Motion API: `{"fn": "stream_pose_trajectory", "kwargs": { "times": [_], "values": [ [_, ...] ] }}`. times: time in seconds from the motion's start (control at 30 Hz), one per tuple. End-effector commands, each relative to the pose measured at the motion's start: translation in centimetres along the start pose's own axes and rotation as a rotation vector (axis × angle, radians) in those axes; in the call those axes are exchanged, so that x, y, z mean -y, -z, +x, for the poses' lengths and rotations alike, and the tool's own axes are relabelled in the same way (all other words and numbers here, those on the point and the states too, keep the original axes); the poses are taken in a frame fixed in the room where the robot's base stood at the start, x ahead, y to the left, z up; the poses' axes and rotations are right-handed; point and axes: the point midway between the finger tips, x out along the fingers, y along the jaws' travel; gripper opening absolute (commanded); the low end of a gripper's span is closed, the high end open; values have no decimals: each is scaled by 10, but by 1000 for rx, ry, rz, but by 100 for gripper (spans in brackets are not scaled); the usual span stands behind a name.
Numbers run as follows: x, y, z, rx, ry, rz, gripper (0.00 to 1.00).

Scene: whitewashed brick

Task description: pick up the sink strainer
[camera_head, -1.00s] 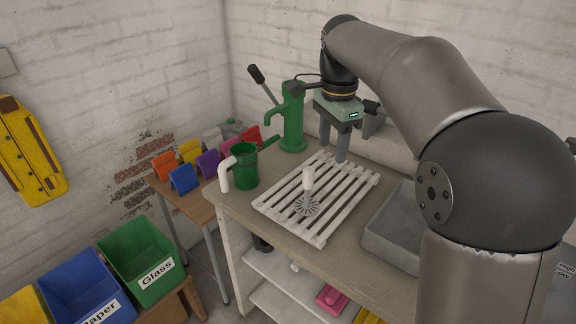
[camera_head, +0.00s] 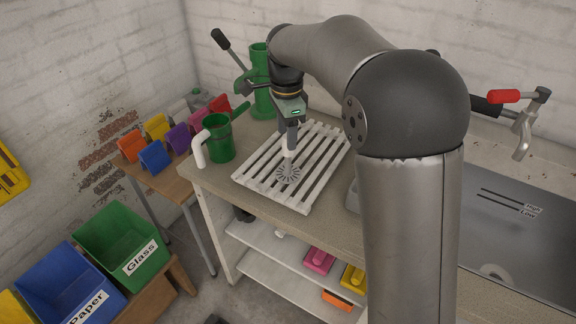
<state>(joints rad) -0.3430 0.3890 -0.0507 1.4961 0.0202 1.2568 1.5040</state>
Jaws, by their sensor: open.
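The sink strainer (camera_head: 288,175) lies on the white slatted rack (camera_head: 322,178). It has a grey, slotted round base and a white upright knob (camera_head: 288,154). My gripper (camera_head: 289,146) is above the strainer, pointing down, with its fingertips at about the height of the knob's top. The gripper is open, seen nearly edge-on, and partly hides the top of the knob. I cannot tell whether the fingers touch the knob.
A sink (camera_head: 510,235) with a tap is at the right. Coloured holders (camera_head: 154,157) stand on the side table. Bins (camera_head: 122,245) are at lower left.

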Motion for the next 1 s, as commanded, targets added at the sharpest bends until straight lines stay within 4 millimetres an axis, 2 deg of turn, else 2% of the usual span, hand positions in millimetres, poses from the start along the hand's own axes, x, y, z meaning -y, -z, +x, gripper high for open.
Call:
{"fn": "stream_pose_trajectory", "kwargs": {
  "times": [0.4, 0.67, 0.87, 1.0],
  "values": [
    [-1, 3, 49, 0, -2, -1, 52],
    [-1, 3, 52, 0, 0, -1, 52],
    [-1, 3, 52, 0, 0, -1, 0],
    [-1, 3, 52, 0, 1, -1, 0]
  ]
}}
